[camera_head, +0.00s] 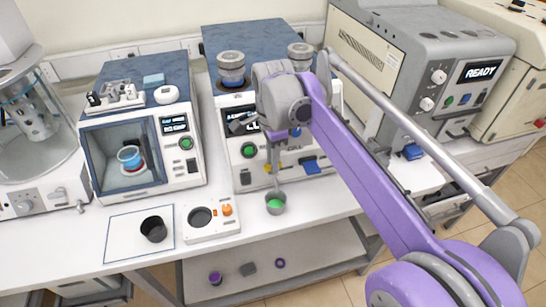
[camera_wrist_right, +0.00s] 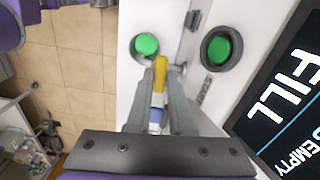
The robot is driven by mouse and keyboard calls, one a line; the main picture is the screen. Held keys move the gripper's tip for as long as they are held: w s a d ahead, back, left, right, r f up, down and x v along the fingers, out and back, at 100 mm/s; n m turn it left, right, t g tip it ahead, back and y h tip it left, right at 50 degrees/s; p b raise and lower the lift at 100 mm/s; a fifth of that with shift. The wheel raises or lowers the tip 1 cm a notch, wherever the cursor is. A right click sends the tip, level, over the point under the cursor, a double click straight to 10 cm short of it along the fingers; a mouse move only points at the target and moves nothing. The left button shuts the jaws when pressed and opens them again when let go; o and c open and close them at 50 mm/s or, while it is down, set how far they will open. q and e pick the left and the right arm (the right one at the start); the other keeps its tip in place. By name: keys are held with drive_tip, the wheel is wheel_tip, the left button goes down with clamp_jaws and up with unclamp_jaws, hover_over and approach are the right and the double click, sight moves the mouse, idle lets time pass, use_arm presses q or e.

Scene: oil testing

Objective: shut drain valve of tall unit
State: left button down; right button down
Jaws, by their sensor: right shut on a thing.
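The tall unit (camera_head: 242,105), with a blue top and two grey cylinders on it, stands at the middle of the bench. My right gripper (camera_head: 274,158) is at its front, pointing down. In the wrist view my right gripper (camera_wrist_right: 159,80) is shut on a yellow valve handle (camera_wrist_right: 160,70) between its fingertips. A blue part shows between the fingers, partly hidden. A small cup (camera_head: 275,203) with green liquid is below the gripper near the bench's front edge; it also shows in the wrist view (camera_wrist_right: 146,44). My left gripper is not in view.
A blue lever (camera_head: 311,166) is right of the gripper on the unit's front. A small scale (camera_head: 211,219) and a dark cup (camera_head: 154,229) on a white mat (camera_head: 122,237) are to the left. A grey READY machine (camera_head: 430,60) stands at right. My right arm covers part of the bench.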

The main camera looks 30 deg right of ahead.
drive_tip(key=shift+m, duration=0.6)
drive_tip(key=c, duration=0.8)
unclamp_jaws()
wheel_tip(320, 180, up, 11)
drive_tip(key=p, duration=0.1)
drive_tip(key=shift+f, duration=0.1)
drive_tip(key=s+a+f+n+t, duration=0.2)
drive_tip(key=s+a+f+n, duration=0.1)
drive_tip(key=s+f+n, duration=0.5)
drive_tip(key=s+a+f+n+t, duration=0.3)
drive_tip(key=s+f+n, duration=0.5)
drive_tip(key=f+n, duration=0.4)
wheel_tip(320, 180, down, 4)
drive_tip(key=shift+s+a+f+n, duration=0.25)
drive_tip(key=shift+a+n, duration=0.05)
drive_tip(key=shift+a, duration=0.45)
